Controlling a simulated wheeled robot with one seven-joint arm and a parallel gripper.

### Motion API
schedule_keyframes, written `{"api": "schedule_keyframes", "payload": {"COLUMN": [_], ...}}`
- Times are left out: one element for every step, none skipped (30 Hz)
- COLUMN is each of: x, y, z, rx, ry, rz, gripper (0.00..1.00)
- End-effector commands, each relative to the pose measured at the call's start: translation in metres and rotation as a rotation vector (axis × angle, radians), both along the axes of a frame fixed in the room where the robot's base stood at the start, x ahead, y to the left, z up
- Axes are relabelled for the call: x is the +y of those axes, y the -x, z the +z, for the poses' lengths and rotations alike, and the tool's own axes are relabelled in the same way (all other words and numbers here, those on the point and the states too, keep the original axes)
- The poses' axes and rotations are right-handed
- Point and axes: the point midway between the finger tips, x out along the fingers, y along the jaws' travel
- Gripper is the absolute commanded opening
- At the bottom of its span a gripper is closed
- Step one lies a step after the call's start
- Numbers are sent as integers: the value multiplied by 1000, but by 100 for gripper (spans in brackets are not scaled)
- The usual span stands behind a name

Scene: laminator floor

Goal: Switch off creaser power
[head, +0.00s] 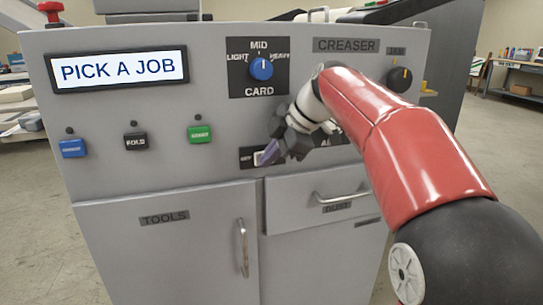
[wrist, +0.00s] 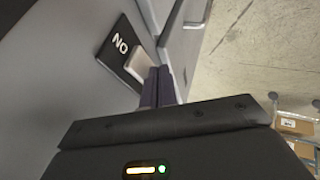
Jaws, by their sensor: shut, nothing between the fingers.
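The creaser's grey front panel (head: 210,100) fills the middle of the head view, with a CREASER label (head: 346,46) at the upper right. A small pale rocker switch (head: 259,158) sits on a dark plate low on the panel. The switch also shows in the wrist view (wrist: 124,65), beside white letters that look like NO, perhaps ON upside down. My gripper (head: 268,157) is shut and empty, its purple fingertips right at the switch. In the wrist view the fingers (wrist: 157,86) partly cover its near side; contact cannot be told.
A blue CARD knob (head: 261,69), a JAM knob (head: 399,79) and a PICK A JOB screen (head: 118,69) are above. Blue (head: 72,148), black FOLD (head: 136,141) and green (head: 200,134) buttons are left. The TOOLS door (head: 170,255) and a drawer (head: 325,205) are below.

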Motion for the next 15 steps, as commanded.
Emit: {"api": "schedule_keyframes", "payload": {"x": [0,0,0,1,2,3,5,6,5,5,5,5,5,5,5], "y": [0,0,0,0,-1,-2,-3,-4,-5,-5,-5,-5,-5,-5,-5], "z": [0,0,0,-1,-1,-2,-2,-2,0,0,0,0,0,0,0], "rx": [0,1,0,0,0,-1,-1,-2,0,-1,-1,-1,-1,-1,-1], "ry": [0,0,1,1,1,2,2,2,2,2,1,1,1,1,2], "rz": [0,-1,-5,-14,-28,-52,-73,-97,-102,-101,-101,-101,-101,-101,-101], "gripper": [0,0,0,0,0,0,0,0,0,0,0,0,0,0,0]}}
